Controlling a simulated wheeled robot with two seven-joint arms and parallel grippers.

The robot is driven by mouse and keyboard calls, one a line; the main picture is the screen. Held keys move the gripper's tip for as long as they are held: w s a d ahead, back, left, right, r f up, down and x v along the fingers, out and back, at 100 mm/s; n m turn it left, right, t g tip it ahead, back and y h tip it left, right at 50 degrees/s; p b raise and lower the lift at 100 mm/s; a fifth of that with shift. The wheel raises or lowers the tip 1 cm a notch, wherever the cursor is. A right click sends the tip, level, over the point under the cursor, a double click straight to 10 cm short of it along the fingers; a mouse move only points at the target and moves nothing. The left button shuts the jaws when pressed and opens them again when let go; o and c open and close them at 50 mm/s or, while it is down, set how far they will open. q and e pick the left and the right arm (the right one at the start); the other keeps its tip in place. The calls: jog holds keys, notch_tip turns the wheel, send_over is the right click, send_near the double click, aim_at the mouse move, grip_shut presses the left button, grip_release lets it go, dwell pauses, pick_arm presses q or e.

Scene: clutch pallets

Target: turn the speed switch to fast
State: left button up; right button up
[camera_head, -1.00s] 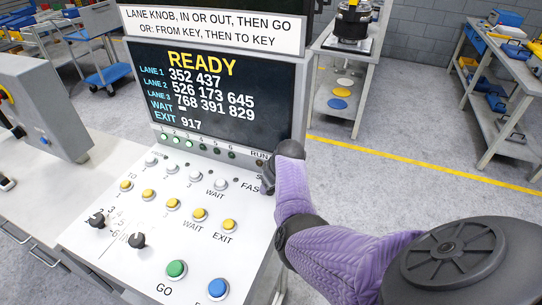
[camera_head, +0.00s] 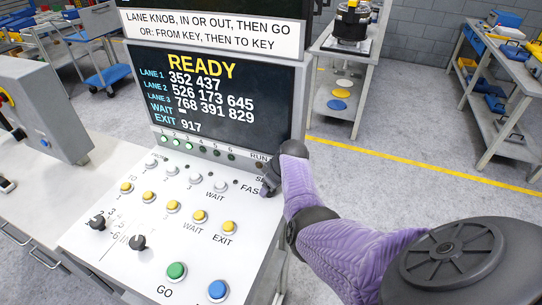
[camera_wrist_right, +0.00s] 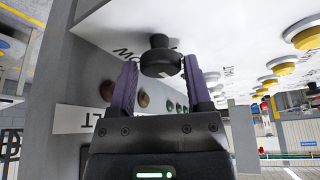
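The speed switch is a round black knob (camera_wrist_right: 161,62) on the white panel in the right wrist view. Part of an upside-down label shows behind it, and its pointing direction cannot be made out. My right gripper (camera_wrist_right: 160,68) is open, with one purple finger on each side of the knob. I cannot tell whether the fingers touch it. In the head view my right gripper (camera_head: 270,180) is at the panel's right edge beside the "FAS…" lettering, where my wrist and gripper hide the rest of the label and most of the switch. My left gripper is not in view.
The white console panel (camera_head: 108,263) holds white and yellow buttons, two black knobs, a green GO button (camera_head: 177,272) and a blue button (camera_head: 218,290). The upright screen (camera_head: 262,110) reads READY and stands just behind my right gripper. A grey box (camera_head: 35,110) stands at the left.

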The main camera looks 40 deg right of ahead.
jog(key=shift+o, duration=1.3)
jog(key=p+v, duration=0.4)
jog(key=v, duration=0.6)
jog(key=shift+p, duration=0.35)
